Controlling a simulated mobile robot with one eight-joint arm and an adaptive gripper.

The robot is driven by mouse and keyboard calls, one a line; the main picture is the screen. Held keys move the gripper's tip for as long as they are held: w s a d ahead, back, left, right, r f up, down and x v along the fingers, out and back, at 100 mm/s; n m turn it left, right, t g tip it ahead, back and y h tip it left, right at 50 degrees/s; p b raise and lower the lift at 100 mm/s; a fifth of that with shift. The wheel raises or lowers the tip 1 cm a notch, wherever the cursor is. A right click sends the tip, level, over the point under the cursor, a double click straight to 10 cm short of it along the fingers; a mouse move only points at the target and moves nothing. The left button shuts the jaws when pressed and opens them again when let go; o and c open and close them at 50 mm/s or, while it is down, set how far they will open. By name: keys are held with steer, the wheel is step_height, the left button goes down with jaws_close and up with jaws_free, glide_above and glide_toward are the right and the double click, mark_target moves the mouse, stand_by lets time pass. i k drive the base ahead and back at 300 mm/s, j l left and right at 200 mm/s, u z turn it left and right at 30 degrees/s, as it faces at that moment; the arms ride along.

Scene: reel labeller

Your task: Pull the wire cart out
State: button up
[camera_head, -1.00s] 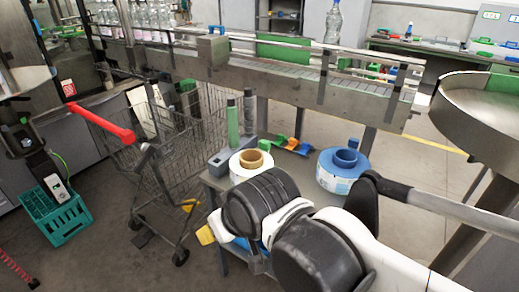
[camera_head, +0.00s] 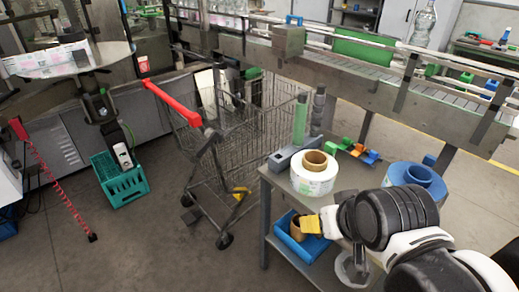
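The wire cart (camera_head: 252,142) is a grey wire-mesh shopping cart with a red handle bar (camera_head: 172,103) at its upper left. It stands on the floor left of centre, partly under the conveyor and close behind the grey bench. Its front wheels show, and a yellow part sits low on its frame. My gripper (camera_head: 322,224) shows partly at the lower right, with a yellow fingertip in front of the bench. It is apart from the cart and its handle. The rest of it is hidden by my arm, so I cannot tell how far its fingers are apart.
The grey bench (camera_head: 268,225) with label reels (camera_head: 314,178) stands right of the cart. The conveyor (camera_head: 390,80) runs behind and above. A green crate (camera_head: 122,186) stands left on the floor. Open floor (camera_head: 130,255) lies front left of the cart.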

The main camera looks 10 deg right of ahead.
mark_target(189, 199)
steer(key=i+j, duration=0.25)
steer(key=j, duration=0.2)
steer(key=i+j, duration=0.25)
steer(key=j, duration=0.15)
steer(key=i+j, duration=0.2)
steer(key=j, duration=0.25)
steer(key=i+l, duration=0.1)
steer(key=i, duration=0.45)
